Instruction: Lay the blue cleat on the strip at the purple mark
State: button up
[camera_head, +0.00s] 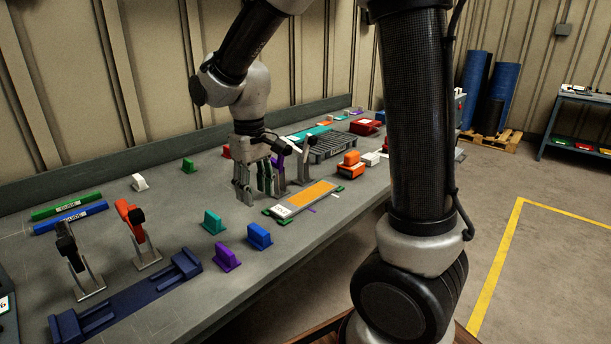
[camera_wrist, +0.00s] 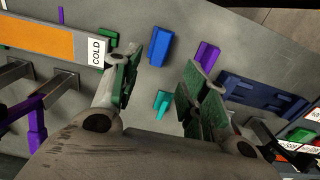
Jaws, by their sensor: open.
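The blue cleat (camera_head: 259,236) stands on the bench, in front of my gripper. It also shows in the wrist view (camera_wrist: 159,45), beyond and between the open fingers. The strip (camera_head: 312,194) is orange with a white end label, reading COLD in the wrist view (camera_wrist: 45,38). It lies right of my gripper. A thin purple mark (camera_head: 308,209) lies at the strip's near long side and shows in the wrist view (camera_wrist: 60,15). My gripper (camera_head: 258,195) is open and empty above the bench, left of the strip; its fingertips (camera_wrist: 160,80) are apart.
A teal cleat (camera_head: 213,222) and a purple cleat (camera_head: 228,258) stand near the blue one. A purple-handled clamp (camera_head: 281,163) stands behind my gripper. Orange blocks (camera_head: 351,164) and a dark grate (camera_head: 333,146) are beyond the strip. A navy fixture (camera_head: 125,298) lies front left.

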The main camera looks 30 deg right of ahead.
jog(key=s+d+r+m+t, duration=0.1)
jog(key=s+d+r+t, duration=0.1)
jog(key=s+d+r, duration=0.3)
jog(key=s+d+r+m+t, duration=0.2)
jog(key=s+d+r, duration=0.3)
jog(key=s+d, duration=0.4)
jog(key=s, duration=0.5)
jog(key=shift+d+m, duration=0.3)
jog(key=shift+d, duration=0.1)
jog(key=shift+o, duration=0.5)
